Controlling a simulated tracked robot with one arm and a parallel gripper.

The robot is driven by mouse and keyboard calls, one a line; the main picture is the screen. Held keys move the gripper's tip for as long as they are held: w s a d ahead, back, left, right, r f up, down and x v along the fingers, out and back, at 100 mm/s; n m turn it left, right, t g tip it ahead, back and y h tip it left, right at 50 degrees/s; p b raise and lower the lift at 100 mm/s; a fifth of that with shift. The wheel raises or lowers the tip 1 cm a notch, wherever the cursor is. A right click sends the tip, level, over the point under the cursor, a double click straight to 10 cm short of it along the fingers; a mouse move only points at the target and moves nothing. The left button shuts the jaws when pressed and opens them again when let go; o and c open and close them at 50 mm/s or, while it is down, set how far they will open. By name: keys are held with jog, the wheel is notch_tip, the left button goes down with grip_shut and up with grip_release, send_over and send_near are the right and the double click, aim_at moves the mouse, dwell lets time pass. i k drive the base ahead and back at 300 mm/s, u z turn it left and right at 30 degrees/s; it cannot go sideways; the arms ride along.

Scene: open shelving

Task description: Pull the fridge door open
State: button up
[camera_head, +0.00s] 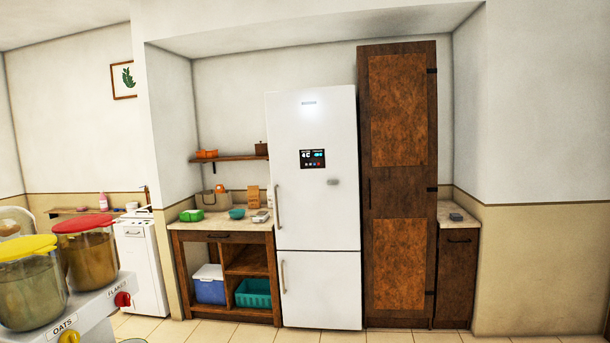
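A tall white fridge (318,215) stands a few metres ahead, near the middle of the head camera view. Its upper door (335,120) is closed and carries a small dark display panel (312,158). A vertical handle (278,207) runs along the left edge of the upper door. The lower door (325,290) is also closed and has its own handle (283,276) on the left. My gripper does not show in this view.
A brown wooden cabinet (398,180) stands against the fridge's right side. A wooden counter unit (190,255) with bins is on its left. Dispensers with a yellow lid (27,247) and a red lid (84,224) stand close at lower left. Tiled floor (400,337) shows ahead.

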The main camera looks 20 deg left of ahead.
aim_at(315, 208)
jog(key=u, duration=0.3)
jog(key=i, duration=1.8)
jog(key=u, duration=0.5)
jog(key=i, duration=1.35)
jog(key=z, duration=0.3)
jog(key=i, duration=1.9)
jog(key=z, duration=0.25)
